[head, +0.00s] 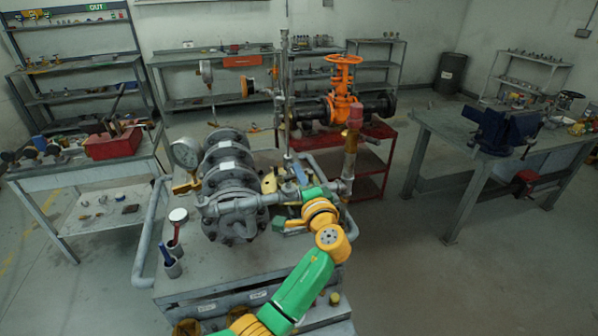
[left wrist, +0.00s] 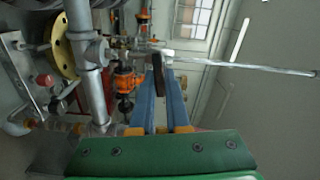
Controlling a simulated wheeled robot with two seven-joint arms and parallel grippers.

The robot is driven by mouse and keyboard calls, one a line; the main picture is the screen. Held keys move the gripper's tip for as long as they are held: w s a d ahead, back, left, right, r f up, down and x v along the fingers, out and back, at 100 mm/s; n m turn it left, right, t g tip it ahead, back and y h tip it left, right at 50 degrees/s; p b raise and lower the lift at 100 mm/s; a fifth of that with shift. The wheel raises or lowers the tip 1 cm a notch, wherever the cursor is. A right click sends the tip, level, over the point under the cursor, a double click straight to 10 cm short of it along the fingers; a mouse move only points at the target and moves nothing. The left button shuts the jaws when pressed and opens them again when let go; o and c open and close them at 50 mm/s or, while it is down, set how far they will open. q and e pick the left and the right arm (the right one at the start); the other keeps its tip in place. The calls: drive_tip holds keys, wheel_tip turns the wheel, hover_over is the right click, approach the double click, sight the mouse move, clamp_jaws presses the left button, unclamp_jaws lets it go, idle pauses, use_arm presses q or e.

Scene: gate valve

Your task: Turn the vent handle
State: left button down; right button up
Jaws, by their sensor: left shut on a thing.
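My left gripper (head: 298,173) is beside the vertical grey pipe of the valve rig in the head view, with my green and yellow arm behind it. In the left wrist view, its two blue fingers (left wrist: 163,78) are shut on a narrow dark lever, which looks like the vent handle (left wrist: 158,72). The lever stands between the fingertips, by a silver fitting at the base of a long thin grey rod (left wrist: 240,66). In the head view the handle is hidden by the gripper or too small to make out. My right gripper is in neither view.
An orange gate valve (head: 343,85) stands behind the gripper on a red stand. A flanged grey pipe assembly (head: 230,170) with a pressure gauge (head: 185,154) is to the left. A workbench with a blue vise (head: 495,130) is at the right, with clear floor before it.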

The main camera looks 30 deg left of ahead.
use_arm(q)
drive_tip(key=shift+m+p, duration=0.3)
drive_tip(key=shift+m, duration=0.7)
drive_tip(key=c, duration=0.9)
unclamp_jaws()
drive_tip(key=shift+f, duration=0.1)
drive_tip(key=shift+s+d+f, duration=0.1)
drive_tip(key=shift+d, duration=0.05)
drive_tip(key=b+v, duration=0.2)
drive_tip(key=v, duration=0.4)
drive_tip(key=shift+s+d, duration=0.25)
